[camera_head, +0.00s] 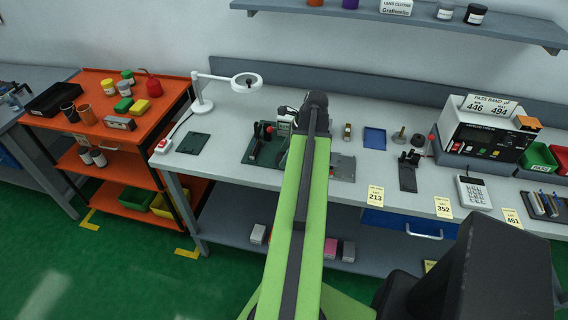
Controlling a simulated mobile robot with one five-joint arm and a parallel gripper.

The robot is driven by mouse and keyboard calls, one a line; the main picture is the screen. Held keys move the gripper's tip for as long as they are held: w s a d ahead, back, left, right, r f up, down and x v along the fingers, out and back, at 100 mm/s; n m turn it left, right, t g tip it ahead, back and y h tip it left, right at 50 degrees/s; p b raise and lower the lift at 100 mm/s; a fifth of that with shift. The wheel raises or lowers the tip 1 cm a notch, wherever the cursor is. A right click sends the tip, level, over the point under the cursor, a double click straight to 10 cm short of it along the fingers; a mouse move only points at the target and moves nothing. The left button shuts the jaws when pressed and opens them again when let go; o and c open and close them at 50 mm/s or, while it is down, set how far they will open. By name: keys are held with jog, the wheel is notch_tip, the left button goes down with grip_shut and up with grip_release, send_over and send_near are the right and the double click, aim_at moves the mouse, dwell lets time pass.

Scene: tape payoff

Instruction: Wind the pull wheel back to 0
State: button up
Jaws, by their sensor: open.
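My green arm reaches up the middle of the picture to a dark joint over the bench. My gripper cannot be made out; the arm's end hides it. Just left of the arm, a fixture on a dark green base plate (250,156) carries dark upright parts and a small red piece. A pale upright panel (284,126) stands at its right, partly covered by the arm. The pull wheel cannot be told apart, and its reading cannot be seen. A grey plate (343,168) shows right of the arm.
The grey bench (225,130) also holds a magnifier lamp (202,104), a blue tray (375,138), a black stand (408,176), a tester with a white case (483,130) and a keypad (474,192). Yellow tags line the front edge. A shelf (420,22) hangs above; an orange cart (105,135) stands left.

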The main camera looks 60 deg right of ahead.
jog(key=shift+w+f, duration=0.1)
jog(key=shift+f, duration=0.05)
jog(key=shift+c, duration=0.2)
jog(key=c, duration=1.2)
jog(key=shift+a, duration=0.6)
jog(key=shift+c, duration=0.6)
jog(key=shift+d, duration=0.5)
jog(key=shift+d+n+g+y, duration=0.2)
jog(key=shift+n+g+y, duration=0.25)
jog(key=shift+n, duration=0.95)
jog(key=n, duration=0.2)
jog(key=n+g+y, duration=0.1)
jog(key=n, duration=0.2)
jog(key=shift+w+d+g, duration=0.1)
jog(key=shift+g, duration=0.15)
jog(key=n+g, duration=0.1)
jog(key=n, duration=0.1)
jog(key=n+g, duration=0.1)
jog(key=n, duration=0.2)
jog(key=shift+w+n+y, duration=0.1)
jog(key=shift+n+y, duration=0.2)
jog(key=shift+y, duration=0.05)
